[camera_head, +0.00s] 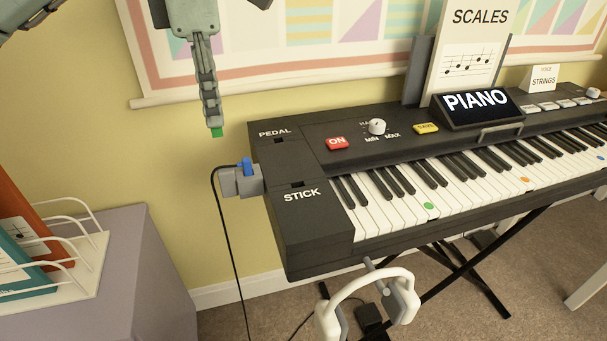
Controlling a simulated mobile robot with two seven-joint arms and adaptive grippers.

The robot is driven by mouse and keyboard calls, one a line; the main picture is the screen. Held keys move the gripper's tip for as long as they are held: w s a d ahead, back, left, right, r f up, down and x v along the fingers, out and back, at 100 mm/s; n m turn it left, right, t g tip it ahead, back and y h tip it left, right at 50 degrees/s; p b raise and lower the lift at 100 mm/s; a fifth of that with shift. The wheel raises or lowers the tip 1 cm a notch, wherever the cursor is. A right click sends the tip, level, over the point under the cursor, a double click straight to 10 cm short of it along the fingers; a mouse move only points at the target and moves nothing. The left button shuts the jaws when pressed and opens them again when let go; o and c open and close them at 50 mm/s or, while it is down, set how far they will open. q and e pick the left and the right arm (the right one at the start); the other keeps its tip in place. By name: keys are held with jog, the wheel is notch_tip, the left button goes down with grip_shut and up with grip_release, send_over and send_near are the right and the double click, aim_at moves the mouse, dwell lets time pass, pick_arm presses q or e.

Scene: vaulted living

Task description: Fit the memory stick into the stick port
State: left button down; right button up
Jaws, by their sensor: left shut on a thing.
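My left gripper (212,118) hangs from the top of the view, in front of the wall and above the left end of the keyboard. It is shut on a small green thing (217,132), which appears to be the memory stick; only its green end shows below the fingers. The stick port (297,184) is a dark slot in the keyboard's top left end, just above the white word STICK. The stick is apart from the port, above and to its left. My right gripper is not in view.
A pedal slot (279,140) lies behind the stick port. A blue plug (247,167) with a black cable sits in a grey holder (229,184) at the keyboard's left side. The piano display (477,106) and a scales sheet (470,65) stand farther right. White headphones (345,293) hang in front.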

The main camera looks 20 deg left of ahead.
pick_arm(q)
jog(key=w+d+f, duration=0.1)
jog(key=d+f, duration=0.1)
jog(key=d, duration=0.1)
jog(key=w+d+f, duration=0.1)
jog(key=d+f, duration=0.1)
jog(key=d, duration=0.2)
jog(key=w+d+f, duration=0.1)
jog(key=d+f, duration=0.1)
jog(key=d, duration=0.1)
jog(key=shift+w+d+f+b, duration=0.3)
jog(key=shift+d+f+b, duration=0.05)
jog(key=shift+d+b, duration=0.05)
jog(key=shift+d+f, duration=0.1)
jog(key=shift+f, duration=0.05)
notch_tip(320, 180, down, 4)
jog(key=shift+r, duration=0.1)
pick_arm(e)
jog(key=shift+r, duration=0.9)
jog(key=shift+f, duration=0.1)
pick_arm(q)
jog(key=shift+f, duration=0.2)
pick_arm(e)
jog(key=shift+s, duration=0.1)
pick_arm(q)
jog(key=c, duration=1.8)
grip_release()
jog(key=shift+o, duration=0.6)
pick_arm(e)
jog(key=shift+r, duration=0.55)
